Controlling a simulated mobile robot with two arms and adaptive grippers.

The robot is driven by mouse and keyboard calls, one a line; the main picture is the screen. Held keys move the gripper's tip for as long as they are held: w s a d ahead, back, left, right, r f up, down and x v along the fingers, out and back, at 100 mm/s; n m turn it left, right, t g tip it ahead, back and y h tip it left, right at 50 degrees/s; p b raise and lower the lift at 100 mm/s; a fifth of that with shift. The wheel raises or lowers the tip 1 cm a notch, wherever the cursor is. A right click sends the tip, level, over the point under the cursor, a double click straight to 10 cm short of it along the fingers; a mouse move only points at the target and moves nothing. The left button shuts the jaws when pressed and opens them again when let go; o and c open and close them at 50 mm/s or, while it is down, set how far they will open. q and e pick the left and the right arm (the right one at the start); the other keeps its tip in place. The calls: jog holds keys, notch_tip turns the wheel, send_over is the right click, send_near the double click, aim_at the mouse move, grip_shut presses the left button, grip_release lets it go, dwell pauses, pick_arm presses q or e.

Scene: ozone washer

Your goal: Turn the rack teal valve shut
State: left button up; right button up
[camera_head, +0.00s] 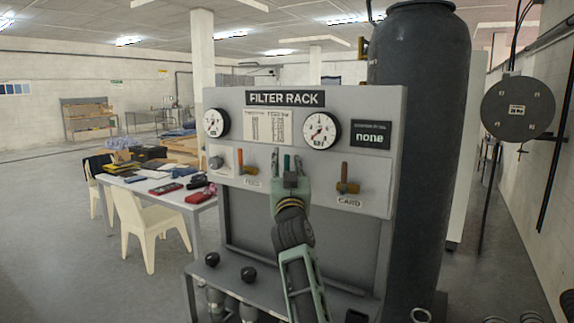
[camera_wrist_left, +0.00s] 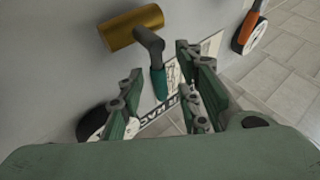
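The teal valve handle (camera_head: 286,162) is on the front panel of the filter rack, between two orange-handled valves, and points upward. In the left wrist view the teal grip (camera_wrist_left: 159,82) sits on a bent grey lever (camera_wrist_left: 149,42) beside a brass body (camera_wrist_left: 133,27). My left gripper (camera_head: 287,168) is in front of the panel at this valve. In the left wrist view its fingers (camera_wrist_left: 160,68) are spread, with the teal grip between them and visible gaps on both sides. The valve's base is hidden behind the gripper in the head view. My right gripper is not in view.
Orange handles stand left (camera_head: 240,160) and right (camera_head: 344,174) of the teal valve. Two gauges (camera_head: 216,123) (camera_head: 321,131) are above. A dark tank (camera_head: 420,140) stands right of the rack. A cluttered table (camera_head: 200,205) and a pale chair (camera_head: 150,228) are at left.

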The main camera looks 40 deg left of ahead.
pick_arm(q)
jog(key=v, duration=0.7)
jog(key=shift+s+d, duration=0.1)
dwell(0.4)
